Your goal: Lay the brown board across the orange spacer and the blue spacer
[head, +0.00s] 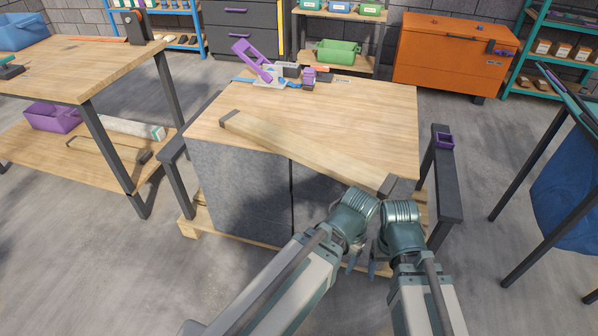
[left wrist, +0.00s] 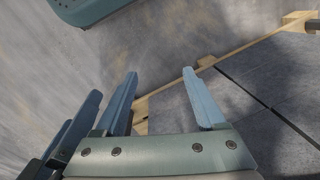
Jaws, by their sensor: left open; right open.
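The brown board (head: 300,151), a long pale wooden bar with dark ends, lies diagonally on the workbench top (head: 370,112). Its near end reaches the front right corner, close above my wrists. My right gripper (head: 372,267) points down in front of the bench, below the board, partly hidden by the arms. My left gripper (left wrist: 160,74) is open and empty in the left wrist view, over the floor beside the bench base. Small orange (head: 322,69) and blue (head: 308,85) pieces lie among items at the bench's back edge; I cannot tell whether they are the spacers.
A purple clamp-like item (head: 252,57) and other small items crowd the back edge. The bench top right of the board is clear. A dark side rail (head: 447,175) stands right of the bench. Another wooden table (head: 80,65) is at left, an orange chest (head: 452,57) behind.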

